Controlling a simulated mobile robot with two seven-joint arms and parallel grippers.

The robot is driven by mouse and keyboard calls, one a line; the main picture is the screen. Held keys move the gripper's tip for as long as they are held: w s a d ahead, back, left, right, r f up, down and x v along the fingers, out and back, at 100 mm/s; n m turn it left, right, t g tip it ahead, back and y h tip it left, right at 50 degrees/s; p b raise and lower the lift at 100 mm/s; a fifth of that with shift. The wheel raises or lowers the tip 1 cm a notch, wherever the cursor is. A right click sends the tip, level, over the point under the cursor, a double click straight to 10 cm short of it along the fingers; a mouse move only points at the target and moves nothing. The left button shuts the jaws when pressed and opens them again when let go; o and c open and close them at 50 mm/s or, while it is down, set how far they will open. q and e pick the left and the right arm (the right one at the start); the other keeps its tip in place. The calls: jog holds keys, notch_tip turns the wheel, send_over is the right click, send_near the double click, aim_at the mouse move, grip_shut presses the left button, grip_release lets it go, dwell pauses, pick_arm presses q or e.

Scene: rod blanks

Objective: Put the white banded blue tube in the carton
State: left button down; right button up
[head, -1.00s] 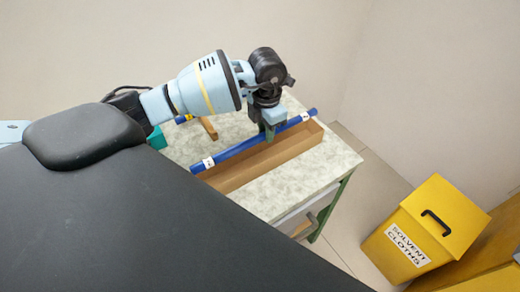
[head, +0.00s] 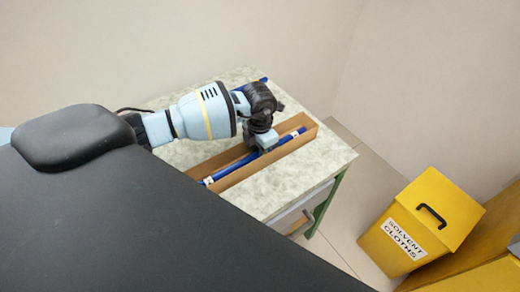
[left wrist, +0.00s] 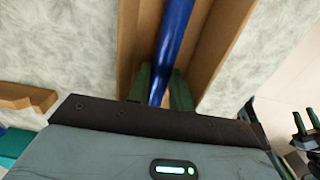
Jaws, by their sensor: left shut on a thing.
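The white-banded blue tube (head: 284,140) lies lengthwise between the long walls of the open brown carton (head: 311,130). In the left wrist view the tube (left wrist: 175,35) runs between the two gripper fingers (left wrist: 160,92), with carton walls (left wrist: 222,35) on both sides. I cannot tell whether the tube touches the carton floor.
The carton stands on a pale speckled table (head: 318,158) with a drawer. A blue piece (head: 263,80) shows behind my gripper. A wooden block (left wrist: 25,96) and a teal object (left wrist: 15,148) lie left. A yellow solvent cloths bin (head: 420,225) stands on the floor right.

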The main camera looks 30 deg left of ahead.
pick_arm(q)
jog(key=shift+f, duration=0.15)
jog(key=shift+f, duration=0.15)
jog(key=c, duration=1.5)
grip_release()
notch_tip(320, 180, up, 12)
jog(key=shift+r, duration=0.25)
